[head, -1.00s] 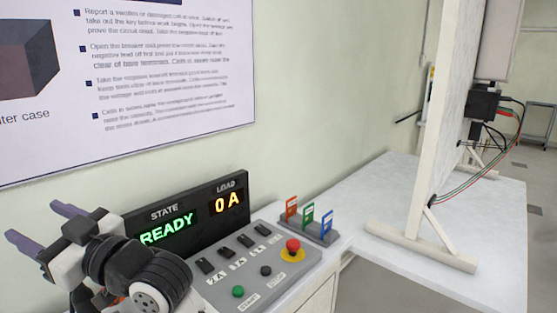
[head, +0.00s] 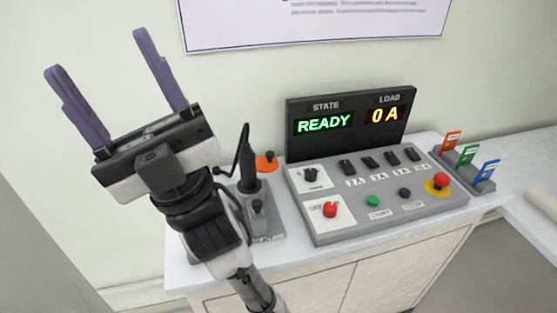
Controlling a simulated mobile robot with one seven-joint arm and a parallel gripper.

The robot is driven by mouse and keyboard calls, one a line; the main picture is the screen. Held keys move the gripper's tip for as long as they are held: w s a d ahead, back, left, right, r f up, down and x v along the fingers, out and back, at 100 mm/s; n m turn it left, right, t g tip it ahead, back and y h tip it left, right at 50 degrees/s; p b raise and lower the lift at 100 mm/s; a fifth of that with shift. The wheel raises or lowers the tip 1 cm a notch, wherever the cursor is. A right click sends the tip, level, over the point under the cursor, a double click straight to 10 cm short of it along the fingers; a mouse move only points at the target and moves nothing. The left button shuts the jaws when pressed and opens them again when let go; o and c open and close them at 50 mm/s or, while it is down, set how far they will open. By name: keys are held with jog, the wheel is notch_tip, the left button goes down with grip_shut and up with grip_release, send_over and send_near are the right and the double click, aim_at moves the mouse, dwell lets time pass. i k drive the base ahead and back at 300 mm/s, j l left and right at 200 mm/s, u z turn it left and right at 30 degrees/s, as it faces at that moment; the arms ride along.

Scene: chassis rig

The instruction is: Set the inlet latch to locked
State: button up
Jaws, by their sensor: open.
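No part that I can identify as the inlet latch shows in the head view. A control panel (head: 346,219) stands on the cabinet top, with a black knob (head: 311,174) and a red knob (head: 330,210) at its left end; their labels are too small to read surely. Its display (head: 350,122) reads READY and 0 A. My gripper (head: 100,58) is raised at the left, open and empty, with its two purple fingers pointing up. It is apart from the panel. My arm partly hides a dark device (head: 257,205) with a cable left of the panel.
The panel also carries several black switches (head: 370,162), a green button (head: 372,201) and a red mushroom button (head: 437,183). A rack (head: 478,180) of orange, green and blue tags stands at the right. A poster (head: 310,18) hangs on the wall behind.

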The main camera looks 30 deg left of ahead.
aim_at(256, 204)
jog(key=u, duration=1.05)
